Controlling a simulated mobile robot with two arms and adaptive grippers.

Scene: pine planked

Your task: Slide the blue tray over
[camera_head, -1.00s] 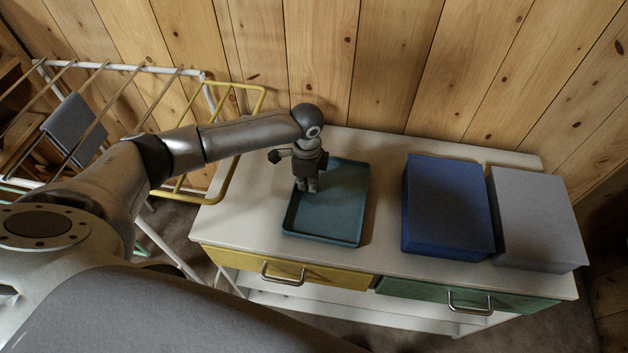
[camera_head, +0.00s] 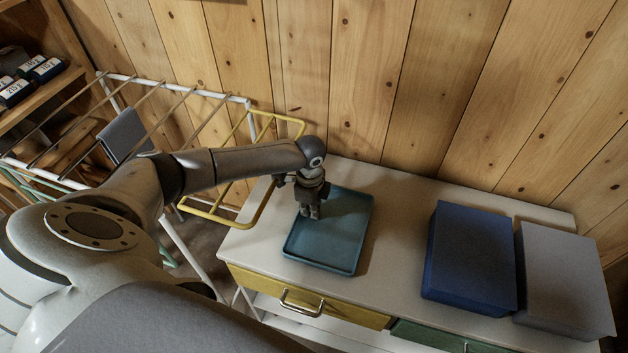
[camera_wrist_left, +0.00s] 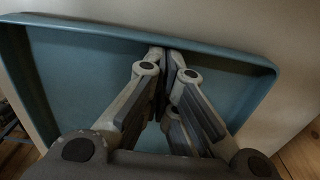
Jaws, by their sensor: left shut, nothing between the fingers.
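The blue tray (camera_head: 350,262) is a shallow teal-blue tray lying flat on the white cabinet top, left of its middle. It also fills much of the left wrist view (camera_wrist_left: 80,75). My left gripper (camera_head: 309,213) points down into the tray, on its left side in the head view. Its fingers (camera_wrist_left: 166,62) are shut with nothing between them, close to the tray's inner wall in the wrist view. I cannot tell if the tips touch the wall or floor. My right gripper is not in view.
A dark blue box (camera_head: 468,262) and a grey box (camera_head: 565,275) stand at the right on the cabinet top (camera_head: 395,235). Bare top lies between tray and blue box. A drying rack (camera_head: 175,88) with a yellow frame (camera_head: 262,208) stands at the left. A plank wall (camera_head: 420,90) is behind.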

